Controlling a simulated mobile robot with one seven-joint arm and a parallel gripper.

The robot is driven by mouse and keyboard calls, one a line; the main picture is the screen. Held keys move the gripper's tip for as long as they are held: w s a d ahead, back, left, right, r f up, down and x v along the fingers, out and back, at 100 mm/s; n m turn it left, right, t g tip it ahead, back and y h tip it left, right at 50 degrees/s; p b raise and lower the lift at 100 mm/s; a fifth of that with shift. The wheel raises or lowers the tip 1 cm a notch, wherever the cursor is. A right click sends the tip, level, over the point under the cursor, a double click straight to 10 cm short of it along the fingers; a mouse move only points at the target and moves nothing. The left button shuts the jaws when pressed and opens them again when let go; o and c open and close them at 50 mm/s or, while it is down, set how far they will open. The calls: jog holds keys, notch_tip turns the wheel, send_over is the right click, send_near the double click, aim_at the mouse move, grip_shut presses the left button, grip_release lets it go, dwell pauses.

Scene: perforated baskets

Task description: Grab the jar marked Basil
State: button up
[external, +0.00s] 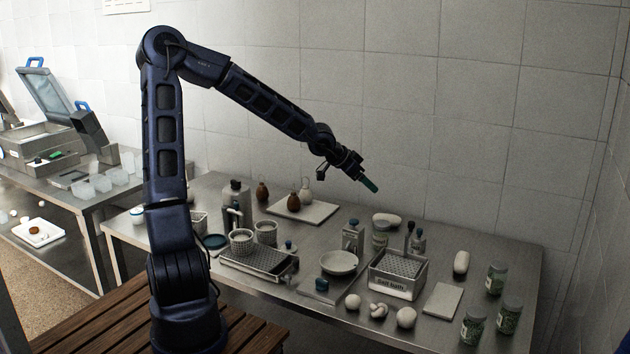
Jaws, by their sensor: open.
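Several glass jars with green contents stand at the right end of the metal table: one at the back (496,280), one at the front right (509,317) and one at the front left (473,326). Their labels are too small to read, so I cannot tell which is marked Basil. My gripper (371,186) is open, with teal fingertips, raised in the air above the back of the table. It is well to the left of the green jars and touches nothing.
A perforated basket with a label (398,288) stands left of the jars, with bottles behind it. A flat pale block (442,301), an upright white object (461,262) and white lumps (406,318) lie nearby. A bowl (339,262) and tray (258,262) are farther left. A tiled wall closes the back.

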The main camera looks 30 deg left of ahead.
jog(key=d+m+g, duration=0.1)
jog(key=d+g, duration=0.1)
jog(key=d, duration=1.2)
jog(key=r+m+g+y, duration=0.2)
jog(key=m+g, duration=0.1)
jog(key=m, duration=0.1)
send_over(511, 311)
jog(key=w+a, duration=0.1)
jog(key=a, duration=0.3)
jog(key=shift+s+a+f+x, duration=0.25)
jog(key=shift+a+x, duration=0.35)
jog(key=shift+x, duration=3)
jog(key=shift+s+a+f+x, duration=0.25)
jog(key=shift+a+x, duration=0.35)
jog(key=shift+x, duration=3)
jog(key=shift+s+a+f+x, duration=0.25)
jog(key=shift+a+x, duration=0.35)
jog(key=shift+x, duration=3)
jog(key=shift+w, duration=0.1)
jog(key=c, duration=1.2)
jog(key=shift+r, duration=0.1)
